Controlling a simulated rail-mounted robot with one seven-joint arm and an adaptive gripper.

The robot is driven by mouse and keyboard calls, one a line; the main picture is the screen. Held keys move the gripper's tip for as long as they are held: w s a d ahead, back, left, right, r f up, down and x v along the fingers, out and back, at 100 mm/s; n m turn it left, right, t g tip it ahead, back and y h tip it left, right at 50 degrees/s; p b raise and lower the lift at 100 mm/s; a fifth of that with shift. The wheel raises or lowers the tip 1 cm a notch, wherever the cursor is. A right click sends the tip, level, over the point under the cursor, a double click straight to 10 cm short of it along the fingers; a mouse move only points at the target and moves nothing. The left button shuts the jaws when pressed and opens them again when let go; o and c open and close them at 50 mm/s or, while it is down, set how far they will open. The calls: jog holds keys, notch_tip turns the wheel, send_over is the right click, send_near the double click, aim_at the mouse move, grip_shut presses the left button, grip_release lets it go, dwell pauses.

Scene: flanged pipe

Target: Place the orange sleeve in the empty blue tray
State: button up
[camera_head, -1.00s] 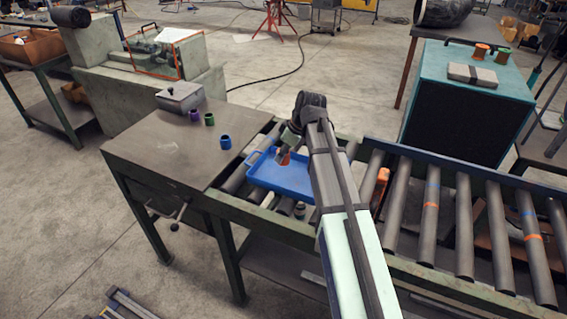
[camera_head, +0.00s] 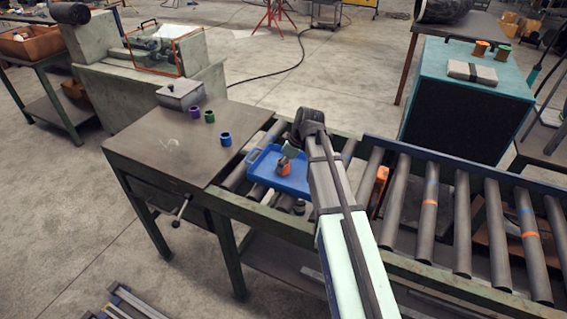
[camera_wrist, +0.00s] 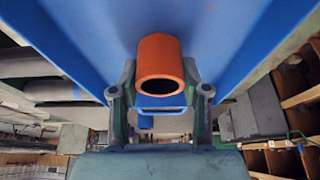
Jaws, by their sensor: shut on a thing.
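The orange sleeve (camera_wrist: 160,60) is between the two fingers of my gripper (camera_wrist: 160,82) in the wrist view, with its open end facing the camera. My gripper is shut on it. In the head view the sleeve (camera_head: 284,169) shows over the blue tray (camera_head: 263,178), which lies on the roller conveyor. The tray's blue surface (camera_wrist: 90,40) fills the upper part of the wrist view behind the sleeve. I cannot tell whether the sleeve touches the tray floor. My arm hides the tray's right part; the visible part holds nothing else.
Purple (camera_head: 195,112), green (camera_head: 209,116) and blue (camera_head: 225,139) sleeves stand on the dark table (camera_head: 160,140) left of the tray, near a grey box (camera_head: 180,95). Conveyor rollers (camera_head: 430,215) run to the right. An orange object (camera_head: 379,187) is right of my arm.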

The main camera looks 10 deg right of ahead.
jog(key=o, duration=1.3)
jog(key=b+v, duration=0.1)
jog(key=v, duration=0.6)
jog(key=shift+r+b, duration=0.35)
jog(key=shift+r, duration=0.05)
